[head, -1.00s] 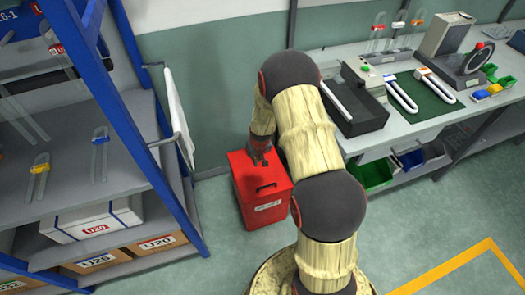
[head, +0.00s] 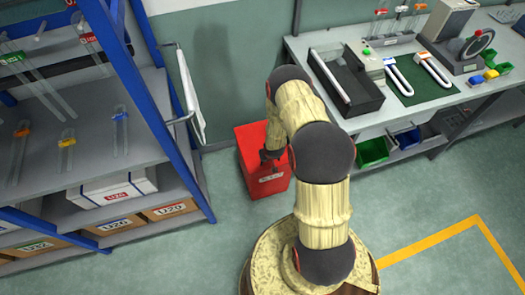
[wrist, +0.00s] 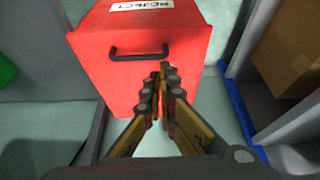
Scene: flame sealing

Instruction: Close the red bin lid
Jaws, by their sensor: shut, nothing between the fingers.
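The red bin (head: 250,143) stands on the floor between the shelf rack and the workbench. In the wrist view its red body (wrist: 150,85) fills the upper middle, with a black bar handle (wrist: 138,50) and a white REJECT label (wrist: 140,5). My gripper (head: 270,156) is over the bin in the head view and hides part of its top. The lid's exact angle is hard to tell.
The blue-post shelf rack (head: 165,125) with a white rail stands left of the bin. The workbench (head: 365,125) is to the right, with a green bin (head: 372,152) beneath. The floor in front is clear, with a yellow line (head: 430,245).

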